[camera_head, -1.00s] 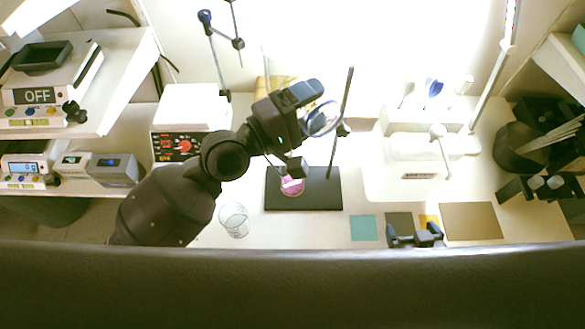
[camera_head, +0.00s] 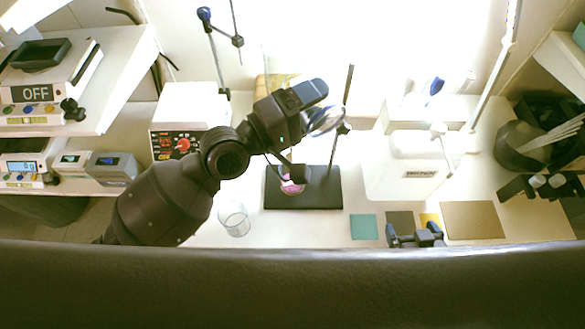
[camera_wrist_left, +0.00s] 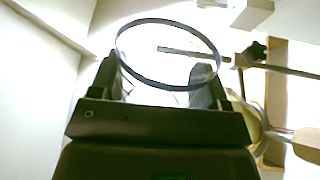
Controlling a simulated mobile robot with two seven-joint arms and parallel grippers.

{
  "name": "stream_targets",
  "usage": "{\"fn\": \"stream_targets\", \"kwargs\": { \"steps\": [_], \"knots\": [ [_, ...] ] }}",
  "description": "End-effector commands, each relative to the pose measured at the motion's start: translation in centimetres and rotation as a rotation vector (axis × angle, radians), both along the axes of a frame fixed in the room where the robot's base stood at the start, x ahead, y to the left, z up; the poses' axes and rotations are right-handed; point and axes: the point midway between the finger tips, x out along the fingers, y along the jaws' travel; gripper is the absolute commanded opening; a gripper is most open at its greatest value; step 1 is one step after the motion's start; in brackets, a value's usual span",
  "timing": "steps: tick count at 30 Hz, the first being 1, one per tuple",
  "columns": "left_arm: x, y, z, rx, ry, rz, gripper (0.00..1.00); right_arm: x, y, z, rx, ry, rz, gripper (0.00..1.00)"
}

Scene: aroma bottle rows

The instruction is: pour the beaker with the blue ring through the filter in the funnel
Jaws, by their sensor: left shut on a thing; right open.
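My left gripper (camera_head: 312,112) is shut on the clear beaker with the blue ring (camera_head: 328,124), raised above the black stand base. The beaker looks tilted; its ringed rim (camera_wrist_left: 165,21) fills the upper middle of the left wrist view, between the fingers (camera_wrist_left: 160,82). Below it, a vessel with pink contents (camera_head: 291,187) stands on the black base (camera_head: 320,192), partly hidden by my arm. I cannot make out the funnel and filter clearly; my arm and the beaker cover that area. My right gripper (camera_head: 415,236) is open and empty near the table's front edge.
The stand's upright rod (camera_head: 343,115) rises close right of the beaker. An empty glass beaker (camera_head: 234,219) stands left of the base. Flat coloured mats (camera_head: 363,227) lie in front.

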Motion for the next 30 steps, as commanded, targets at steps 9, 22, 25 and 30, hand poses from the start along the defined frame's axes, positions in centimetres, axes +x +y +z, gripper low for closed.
{"fn": "stream_targets", "kwargs": {
  "steps": [9,22,25,30],
  "knots": [
    [-0.2,-0.1,0.0,0.031,-0.056,0.0,0.42,0.0,0.0,-0.2,0.0,0.0,0.0,0.95],
    [-1.8,-1.0,-1.4,0.271,-0.469,0.0,0.42,0.1,0.0,-1.8,0.0,-0.002,0.0,0.95],
    [-1.9,-1.1,-1.4,0.28,-0.488,-0.001,0.42,0.1,0.0,-1.8,0.0,-0.002,0.0,0.95],
    [-1.9,-1.1,-1.4,0.279,-0.486,0.0,0.42,0.1,0.0,-1.8,0.0,-0.003,0.0,0.95]
  ]
}}
